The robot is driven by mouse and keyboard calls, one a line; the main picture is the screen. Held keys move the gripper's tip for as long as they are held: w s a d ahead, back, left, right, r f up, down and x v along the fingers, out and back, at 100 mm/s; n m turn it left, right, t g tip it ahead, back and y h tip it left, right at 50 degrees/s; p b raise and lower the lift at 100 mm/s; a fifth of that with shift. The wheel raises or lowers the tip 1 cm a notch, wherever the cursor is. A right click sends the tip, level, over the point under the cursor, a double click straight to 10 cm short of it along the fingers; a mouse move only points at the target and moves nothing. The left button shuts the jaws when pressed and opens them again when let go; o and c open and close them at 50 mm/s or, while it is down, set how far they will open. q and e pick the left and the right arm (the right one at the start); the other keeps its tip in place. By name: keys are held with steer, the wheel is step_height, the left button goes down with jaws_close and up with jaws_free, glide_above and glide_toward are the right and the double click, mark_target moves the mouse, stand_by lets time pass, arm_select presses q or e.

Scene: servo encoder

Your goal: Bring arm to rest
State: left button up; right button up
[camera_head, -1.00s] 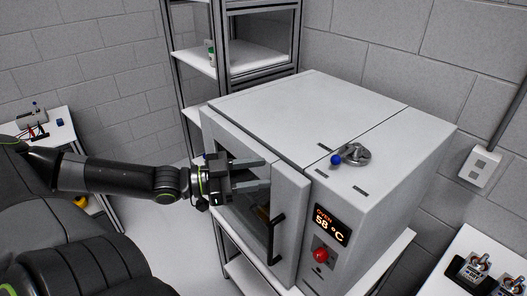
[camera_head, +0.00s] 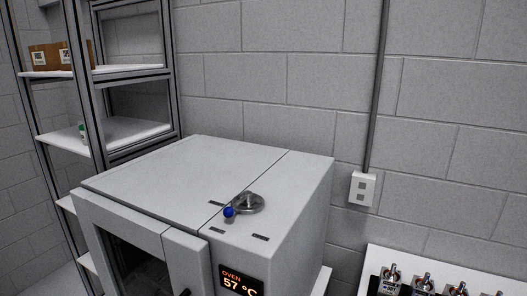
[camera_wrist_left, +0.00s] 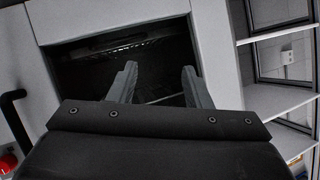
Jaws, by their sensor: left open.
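My left gripper (camera_wrist_left: 160,88) shows in the left wrist view. Its two fingers are apart with nothing between them. It points at the dark window of the oven (camera_wrist_left: 108,15), with the black door handle (camera_wrist_left: 14,110) to the left. In the head view the oven (camera_head: 190,165) stands at the lower centre, and its display reads 57 °C. Neither of my arms shows in the head view. My right gripper is not in view.
A metal shelf rack (camera_head: 125,129) stands left of the oven, with a cardboard box (camera_head: 52,56) on an upper shelf. A table (camera_head: 378,258) with several small metal devices is at the lower right. A wall socket (camera_head: 362,189) is behind.

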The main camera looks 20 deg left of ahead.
arm_select(q)
steer(key=s+d+f+n+g+b, duration=0.1)
steer(key=s+d+f+g, duration=0.3)
steer(key=f, duration=0.6)
steer(key=s+d+f+n+g+b, duration=0.1)
steer(key=s+d+f+b, duration=0.1)
steer(key=s+f, duration=0.55)
steer(key=s+d+f+n+g+b, duration=0.1)
steer(key=s+d+f+g, duration=0.15)
steer(key=f, duration=0.85)
steer(key=s+d+f+g+b, duration=0.1)
steer(key=s+d+f+g, duration=0.1)
steer(key=s+d+f, duration=0.5)
steer(key=s+d+f+g+h+b, duration=0.1)
steer(key=s+d+f, duration=0.5)
steer(key=d, duration=0.7)
steer(key=shift+s+f+g+h+b, duration=0.3)
steer(key=shift+s+f+g, duration=0.05)
steer(key=shift+f+g, duration=0.35)
